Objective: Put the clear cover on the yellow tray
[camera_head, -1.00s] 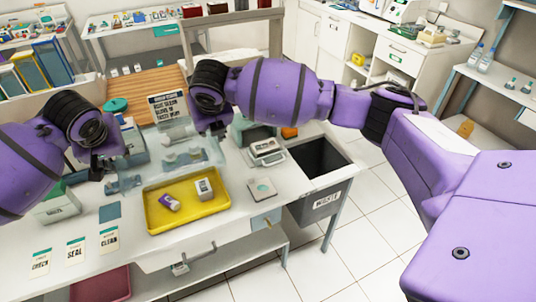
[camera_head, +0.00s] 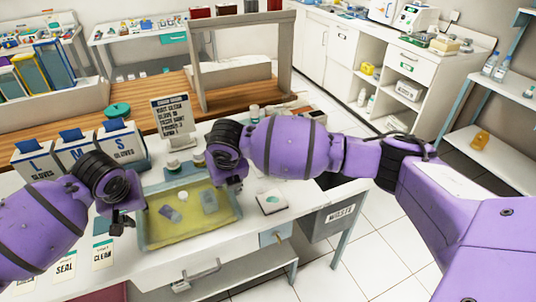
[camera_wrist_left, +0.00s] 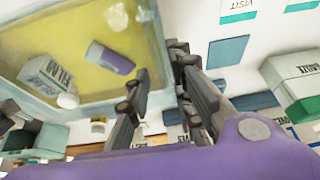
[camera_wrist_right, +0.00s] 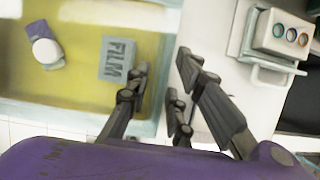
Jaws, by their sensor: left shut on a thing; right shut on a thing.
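The clear cover (camera_wrist_right: 168,40) is over the yellow tray (camera_head: 190,234), and the tray's yellow looks muted through it. I cannot tell whether the cover rests on the rim or is just above it. A white knob-like piece (camera_head: 183,196) shows near its middle. A purple-and-white tube (camera_head: 170,213) and a grey FILM box (camera_head: 208,202) show through it. My left gripper (camera_head: 122,222) is shut on the cover's left edge, as the left wrist view (camera_wrist_left: 160,65) shows. My right gripper (camera_head: 236,184) is shut on its right edge, also in the right wrist view (camera_wrist_right: 160,70).
Glove boxes (camera_head: 80,150) and a sign stand (camera_head: 172,117) are behind the tray. Label cards (camera_head: 103,253) lie at front left.

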